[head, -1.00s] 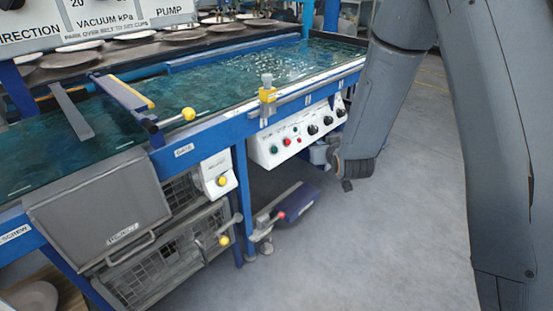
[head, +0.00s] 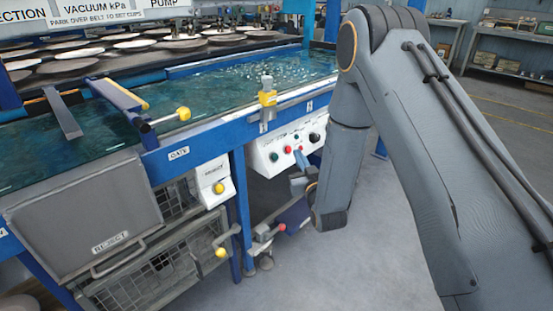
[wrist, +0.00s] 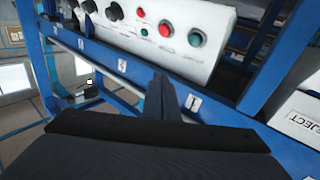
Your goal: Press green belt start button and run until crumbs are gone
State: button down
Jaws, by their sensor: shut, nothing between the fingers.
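A white control box (head: 262,160) hangs under the belt rail in the head view. It carries a green button (head: 273,157), a red button (head: 288,150) and black knobs. The wrist view shows the green button (wrist: 195,38) and red button (wrist: 165,28) close up, with smaller lamps or buttons beside them. My gripper (wrist: 161,78) is shut and empty, pointing at the box from below, apart from the buttons. In the head view my gripper (head: 299,157) is small and partly hidden by my arm. White crumbs (head: 285,73) lie on the wet teal belt (head: 215,95).
A yellow-topped clamp (head: 267,97) stands on the blue rail (head: 210,137) above the box. A yellow-knobbed lever (head: 183,114), reject bin (head: 90,215) and wire basket (head: 170,262) are left. White discs (head: 70,66) lie behind the belt. Floor at right is open.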

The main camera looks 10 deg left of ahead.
jog(key=shift+w+a+f+b, duration=0.7)
jog(key=shift+w+a+b, duration=0.05)
jog(key=shift+a, duration=0.2)
jog(key=shift+w+a+f+b, duration=0.7)
jog(key=shift+a+b, duration=0.1)
jog(key=shift+a, duration=0.1)
jog(key=shift+w+a+f+b, duration=0.7)
jog(key=shift+w+a+b, duration=0.05)
jog(key=shift+a, duration=0.2)
jog(key=shift+a, duration=0.1)
jog(key=shift+w+a+f, duration=0.2)
jog(key=shift+w, duration=0.05)
jog(key=shift+w+a+f+b, duration=0.25)
jog(key=shift+a+b, duration=0.05)
jog(key=shift+b, duration=0.05)
dwell(0.8)
jog(key=shift+s+d+r, duration=0.1)
dwell(0.4)
jog(key=shift+s+d+r+p, duration=0.35)
jog(key=shift+d+p, duration=0.15)
jog(key=shift+p, duration=0.1)
jog(key=shift+s+d+r+p, duration=0.65)
jog(key=shift+s+d+p, duration=0.05)
jog(key=shift+d+p, duration=0.15)
jog(key=shift+s+d+r+p, duration=0.6)
jog(key=shift+s+d+p, duration=0.05)
jog(key=shift+d+p, duration=0.2)
